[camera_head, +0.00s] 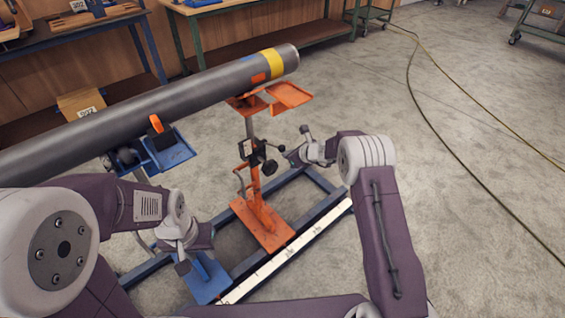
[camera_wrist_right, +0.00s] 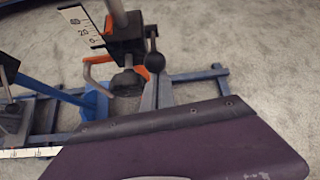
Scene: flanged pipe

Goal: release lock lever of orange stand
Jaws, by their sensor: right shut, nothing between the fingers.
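The orange stand (camera_head: 265,222) rises from a rail frame, with its orange cradle (camera_head: 287,95) under the banded end of a grey pipe (camera_head: 185,98). A dark clamp block on its post carries the lock lever with a black ball knob (camera_head: 269,167). The lever and knob also show upright in the right wrist view (camera_wrist_right: 155,62). My right gripper (camera_head: 288,153) is shut and empty, close to the right of the knob; I cannot tell whether it touches. My left gripper (camera_head: 184,264) is low by the blue stand's base (camera_head: 206,280); its fingers are too unclear to read.
A blue cradle (camera_head: 170,154) supports the pipe further left. A white scale strip (camera_head: 290,252) runs along the blue rail frame (camera_head: 320,182). Workbenches (camera_head: 235,8) stand behind. Cables (camera_head: 412,85) lie on the open floor at right.

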